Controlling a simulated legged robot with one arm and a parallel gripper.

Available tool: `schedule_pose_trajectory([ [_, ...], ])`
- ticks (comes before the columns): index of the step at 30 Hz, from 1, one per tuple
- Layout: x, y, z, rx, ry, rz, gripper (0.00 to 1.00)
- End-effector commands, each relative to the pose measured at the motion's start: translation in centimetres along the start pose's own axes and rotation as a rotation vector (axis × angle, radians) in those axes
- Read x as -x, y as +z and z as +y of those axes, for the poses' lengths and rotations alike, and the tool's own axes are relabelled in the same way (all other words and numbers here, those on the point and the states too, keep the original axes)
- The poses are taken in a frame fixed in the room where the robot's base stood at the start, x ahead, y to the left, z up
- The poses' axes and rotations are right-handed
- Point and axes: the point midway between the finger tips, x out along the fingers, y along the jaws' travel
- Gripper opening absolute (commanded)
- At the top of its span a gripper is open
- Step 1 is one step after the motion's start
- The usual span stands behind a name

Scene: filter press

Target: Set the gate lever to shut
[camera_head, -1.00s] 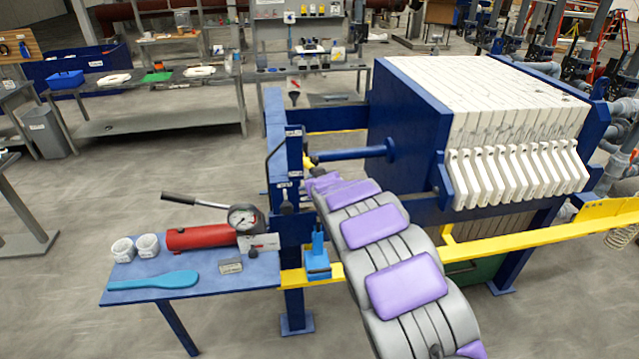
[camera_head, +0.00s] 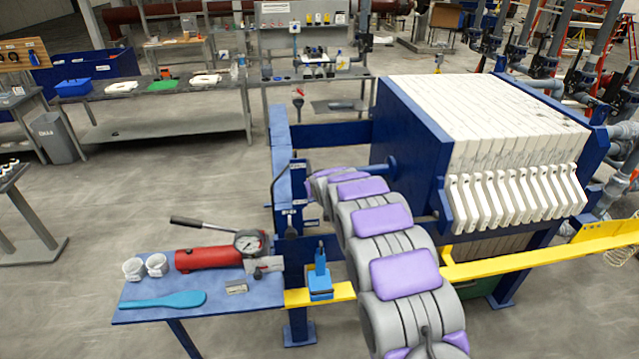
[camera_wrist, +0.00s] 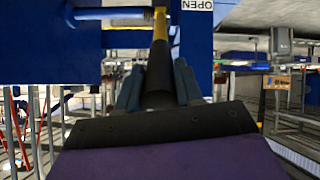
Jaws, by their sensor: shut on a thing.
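The gate lever has a yellow shaft (camera_wrist: 160,24) and a black grip (camera_wrist: 158,78), and stands roughly upright in the wrist view. My gripper (camera_wrist: 156,86) has its two grey-blue fingers closed on either side of the black grip. Any other label is out of the wrist view. In the head view my arm's far end reaches the blue press frame (camera_head: 281,150), and the arm hides the lever and my fingers.
A blue side table (camera_head: 215,306) left of the frame holds a red hand pump (camera_head: 208,257), two white cups and a turquoise paddle (camera_head: 163,300). A blue tool (camera_head: 320,275) stands on the yellow rail (camera_head: 480,263). White filter plates (camera_head: 490,120) fill the press. Open floor lies left.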

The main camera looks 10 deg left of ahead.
Motion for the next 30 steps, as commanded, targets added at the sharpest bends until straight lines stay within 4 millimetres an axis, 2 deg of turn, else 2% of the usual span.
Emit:
schedule_pose_trajectory([
  [1,0.18,-0.66,0.06,-0.001,0.000,0.012,0.00],
  [11,0.21,-1.07,0.16,-0.001,0.001,0.020,0.00],
  [12,0.22,-1.11,0.17,-0.001,0.001,0.021,0.37],
  [20,0.34,-0.77,0.10,-0.001,0.001,0.015,0.61],
  [30,0.73,-0.55,0.25,-0.002,0.000,0.012,0.61],
])
